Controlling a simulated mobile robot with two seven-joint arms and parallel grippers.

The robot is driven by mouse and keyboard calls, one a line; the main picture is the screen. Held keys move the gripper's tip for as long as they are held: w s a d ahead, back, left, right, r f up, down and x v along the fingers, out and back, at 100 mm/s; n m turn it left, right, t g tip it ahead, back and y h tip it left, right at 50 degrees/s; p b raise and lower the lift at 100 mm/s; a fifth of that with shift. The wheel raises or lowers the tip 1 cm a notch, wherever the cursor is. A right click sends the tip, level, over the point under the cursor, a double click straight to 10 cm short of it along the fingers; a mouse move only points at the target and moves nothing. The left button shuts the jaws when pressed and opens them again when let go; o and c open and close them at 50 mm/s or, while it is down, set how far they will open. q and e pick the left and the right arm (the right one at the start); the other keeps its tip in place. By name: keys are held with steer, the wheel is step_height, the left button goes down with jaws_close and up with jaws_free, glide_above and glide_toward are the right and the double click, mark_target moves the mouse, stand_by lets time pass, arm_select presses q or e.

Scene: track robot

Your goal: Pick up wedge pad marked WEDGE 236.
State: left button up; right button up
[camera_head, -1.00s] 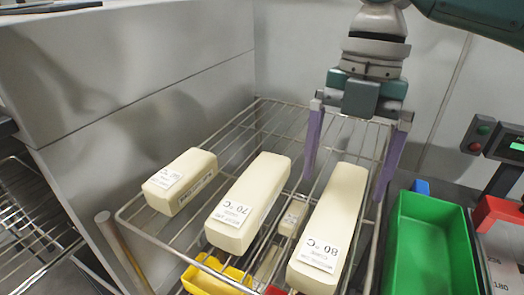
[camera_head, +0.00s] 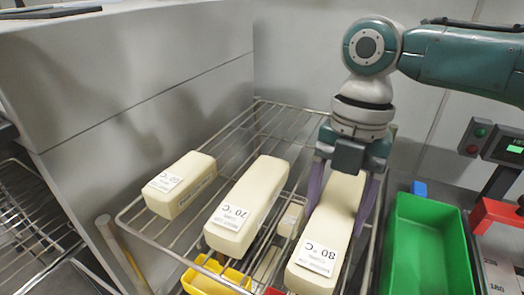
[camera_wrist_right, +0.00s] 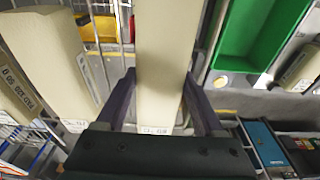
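Three cream wedge-like pads lie on a wire rack. The pad labelled 80 °C (camera_head: 317,251) is at the right, the 70 °C pad (camera_head: 250,200) in the middle, and a shorter pad (camera_head: 185,187) at the left. The small print is too fine for me to read WEDGE 236 on any of them. My right gripper (camera_head: 342,203) is lowered over the 80 °C pad, one purple finger along each side. In the wrist view my right gripper (camera_wrist_right: 159,82) has both fingers against this pad (camera_wrist_right: 163,45), with no clear gap. My left gripper is out of view.
The wire rack (camera_head: 133,213) stands against a grey wall. A yellow bin (camera_head: 212,279) and a smaller cream block (camera_head: 291,219) show below the rack. A green bin (camera_head: 425,197) stands close at the right, with a red part (camera_head: 495,213) beyond it.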

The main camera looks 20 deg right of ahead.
steer(key=c, duration=0.9)
steer(key=shift+o, duration=0.2)
steer(key=shift+r, duration=0.1)
